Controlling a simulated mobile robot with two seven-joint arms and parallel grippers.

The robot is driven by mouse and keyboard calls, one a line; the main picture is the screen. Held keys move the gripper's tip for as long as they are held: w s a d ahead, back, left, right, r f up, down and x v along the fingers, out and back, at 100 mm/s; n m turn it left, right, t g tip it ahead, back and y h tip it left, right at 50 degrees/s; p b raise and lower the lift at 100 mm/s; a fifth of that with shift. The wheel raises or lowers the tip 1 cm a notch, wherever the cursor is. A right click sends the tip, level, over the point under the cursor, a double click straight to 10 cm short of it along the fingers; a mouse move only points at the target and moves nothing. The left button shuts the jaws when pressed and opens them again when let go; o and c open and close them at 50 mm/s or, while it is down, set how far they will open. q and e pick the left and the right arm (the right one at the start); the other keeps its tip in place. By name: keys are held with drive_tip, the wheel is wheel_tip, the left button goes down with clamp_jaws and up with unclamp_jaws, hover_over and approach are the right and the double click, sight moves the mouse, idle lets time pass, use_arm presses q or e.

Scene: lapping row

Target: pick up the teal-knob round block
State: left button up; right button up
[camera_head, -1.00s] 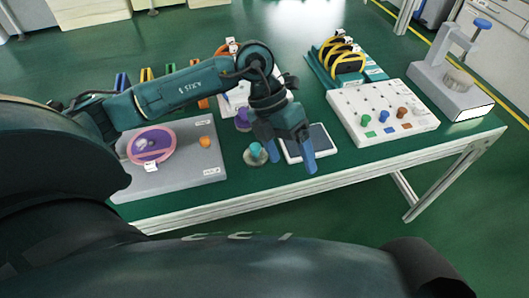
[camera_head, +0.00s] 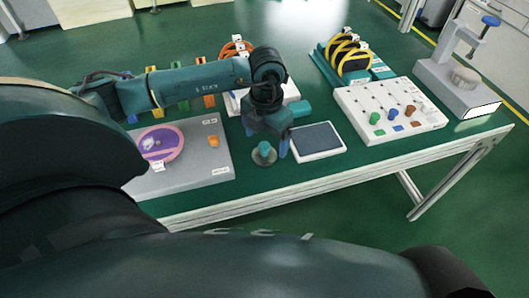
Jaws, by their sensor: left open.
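The teal-knob round block (camera_head: 264,155) stands upright on the green table, a grey disc with a teal knob on top. It is left of the dark tablet-like plate. My left gripper (camera_head: 266,143) is open and points down at the block. One blue finger is just right of the knob, the other is to its upper left. I cannot tell whether either finger touches it. My right gripper is not in view.
A grey plate (camera_head: 200,172) with a pink disc (camera_head: 160,144) lies left. The dark tablet-like plate (camera_head: 318,140) is close on the right. A white board (camera_head: 366,97) with coloured knobs and a grey clamp stand (camera_head: 455,88) are further right. The front table strip is clear.

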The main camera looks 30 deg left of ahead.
sight(264, 144)
use_arm(q)
drive_tip(key=f, duration=0.4)
drive_tip(key=shift+a+f, duration=0.25)
drive_tip(key=shift+f, duration=0.15)
drive_tip(key=shift+w+r, duration=0.1)
drive_tip(key=c, duration=1.3)
drive_tip(key=shift+o, duration=0.2)
wheel_tip(264, 144, up, 10)
drive_tip(key=o, duration=0.6)
drive_tip(key=c, duration=0.5)
